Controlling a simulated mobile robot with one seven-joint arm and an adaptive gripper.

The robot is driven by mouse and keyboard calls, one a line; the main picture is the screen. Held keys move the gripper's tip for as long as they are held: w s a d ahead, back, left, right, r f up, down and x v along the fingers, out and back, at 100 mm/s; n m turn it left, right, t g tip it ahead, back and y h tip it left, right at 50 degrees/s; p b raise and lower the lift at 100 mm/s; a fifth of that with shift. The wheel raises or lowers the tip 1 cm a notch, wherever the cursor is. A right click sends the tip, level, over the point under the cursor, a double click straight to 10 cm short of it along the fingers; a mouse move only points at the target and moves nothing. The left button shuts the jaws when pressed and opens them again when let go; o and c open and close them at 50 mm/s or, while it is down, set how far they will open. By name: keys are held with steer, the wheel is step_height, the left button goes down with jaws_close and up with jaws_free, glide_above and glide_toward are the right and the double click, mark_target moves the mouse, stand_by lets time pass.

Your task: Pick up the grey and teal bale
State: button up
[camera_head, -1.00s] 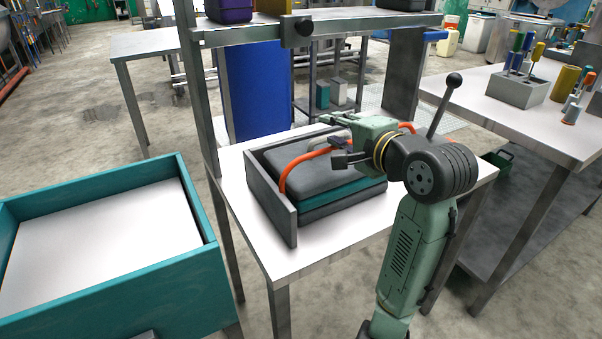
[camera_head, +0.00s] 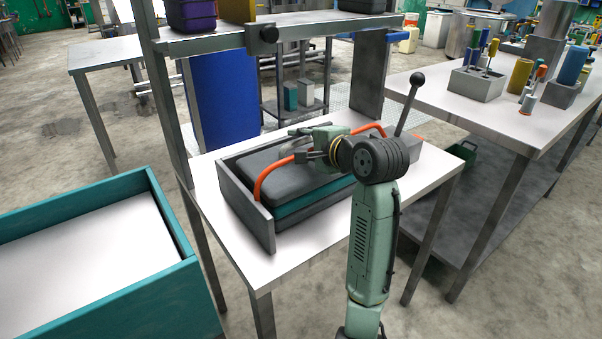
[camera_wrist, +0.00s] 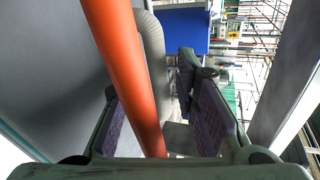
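The grey and teal bale (camera_head: 285,172) lies flat on a white-topped table (camera_head: 300,270), inside a low grey open-fronted holder (camera_head: 243,212). A thick orange tube or handle (camera_head: 270,177) arches over the bale from its left end. My gripper (camera_head: 303,145) is just above the bale's top, partly hiding it. In the wrist view, the orange tube (camera_wrist: 125,70) passes between my two open fingers, with a gap to the right finger. The bale's grey surface (camera_wrist: 50,60) fills the left of that view. I cannot tell whether the left finger touches the tube.
A shelf beam (camera_head: 215,42) crosses above the table's back, with posts beside it. A teal-walled bin (camera_head: 130,295) with a white inside stands at left. A workbench (camera_head: 470,110) with a tool block (camera_head: 476,84) is at right. The table's front is clear.

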steer(key=shift+w+a+f, duration=0.15)
steer(key=shift+w+a, duration=0.1)
steer(key=shift+w, duration=0.1)
jaws_close()
stand_by(0.7)
